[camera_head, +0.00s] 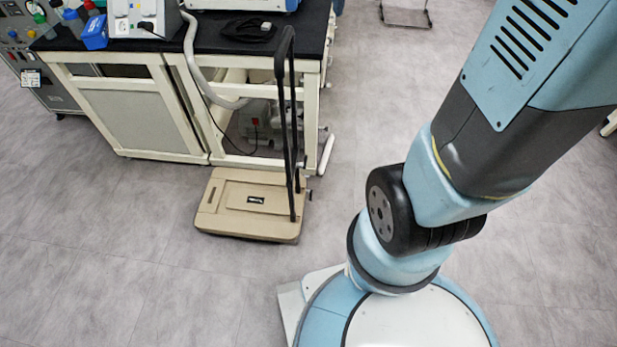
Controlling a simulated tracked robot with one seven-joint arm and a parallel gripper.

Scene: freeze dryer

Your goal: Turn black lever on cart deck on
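A low cart with a tan deck (222,220) stands on the floor left of centre, in front of a lab bench. A tall black handle frame (286,140) rises upright from the deck's right side. A small black patch with white marking (256,199) lies on the middle of the deck; it looks like a label. I cannot make out a separate black lever on the deck, or tell whether the handle frame is the lever. My arm runs from the lower centre to the upper right, to the right of the cart. My gripper is out of view.
The bench with a black top (140,43) and cream legs stands close behind the cart, carrying instruments and a blue box (95,33). A pale hose (191,60) hangs down from it. Grey floor (110,260) is clear in front and left of the cart.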

